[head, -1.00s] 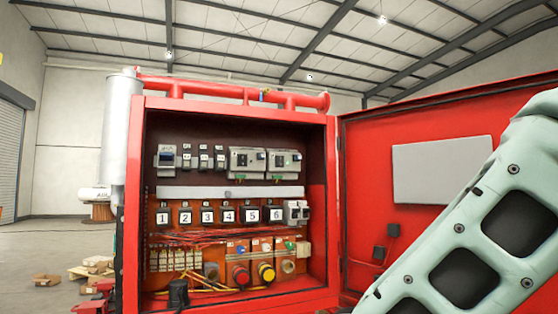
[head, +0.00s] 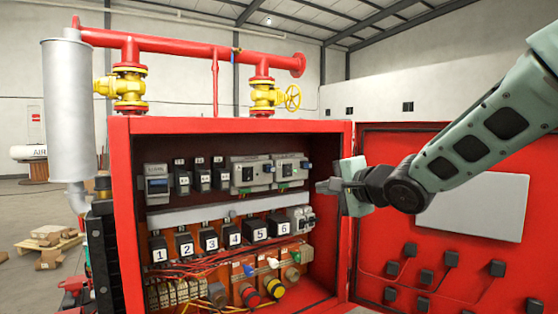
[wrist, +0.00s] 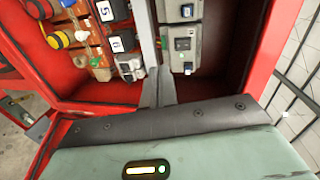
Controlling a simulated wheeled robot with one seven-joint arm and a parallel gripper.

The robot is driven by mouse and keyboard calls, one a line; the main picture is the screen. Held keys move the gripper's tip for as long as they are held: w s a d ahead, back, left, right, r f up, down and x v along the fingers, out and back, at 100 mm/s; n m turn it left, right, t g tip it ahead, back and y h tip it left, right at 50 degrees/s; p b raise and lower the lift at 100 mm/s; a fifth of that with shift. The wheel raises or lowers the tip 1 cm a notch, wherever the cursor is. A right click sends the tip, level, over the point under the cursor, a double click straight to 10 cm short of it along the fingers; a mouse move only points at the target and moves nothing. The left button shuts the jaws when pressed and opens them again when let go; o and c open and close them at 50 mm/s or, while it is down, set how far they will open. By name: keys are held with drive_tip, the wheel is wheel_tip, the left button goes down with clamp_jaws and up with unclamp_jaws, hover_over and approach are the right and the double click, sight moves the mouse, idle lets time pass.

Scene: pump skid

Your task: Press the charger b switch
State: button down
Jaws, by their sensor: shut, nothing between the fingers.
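Two grey switch units sit at the right end of the top row in the red cabinet: the left unit (head: 250,174) and the right unit (head: 290,171). Each has a dark switch on its front; no label reading charger b is legible. In the wrist view, the right unit's switch (wrist: 183,43) is nearer and the left unit's switch (wrist: 187,11) is farther up. My gripper (head: 322,187) is shut and empty, just right of the right unit, at the cabinet's open front. Its fingertips (wrist: 160,86) show below the units in the wrist view, apart from the switches.
The numbered modules (head: 234,235) sit in a row below the pale duct (head: 220,211). The cabinet's right edge (head: 340,240) and open red door (head: 400,240) stand close to my arm. Red and yellow buttons (head: 275,288) and loose wires lie lower down.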

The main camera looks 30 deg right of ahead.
drive_tip(key=shift+w+d+r+m+t, duration=0.15)
drive_tip(key=shift+d+r+m, duration=0.15)
drive_tip(key=shift+r, duration=0.35)
drive_tip(key=shift+w+d+r+m+t, duration=0.1)
drive_tip(key=shift+d+r+m+t, duration=0.15)
drive_tip(key=shift+r, duration=0.35)
drive_tip(key=shift+w+f, duration=0.1)
drive_tip(key=b, duration=0.5)
approach(287, 176)
drive_tip(key=w, duration=0.3)
drive_tip(key=w+f, duration=0.1)
drive_tip(key=w, duration=0.1)
drive_tip(key=shift+w+a, duration=0.1)
drive_tip(key=shift+w, duration=0.8)
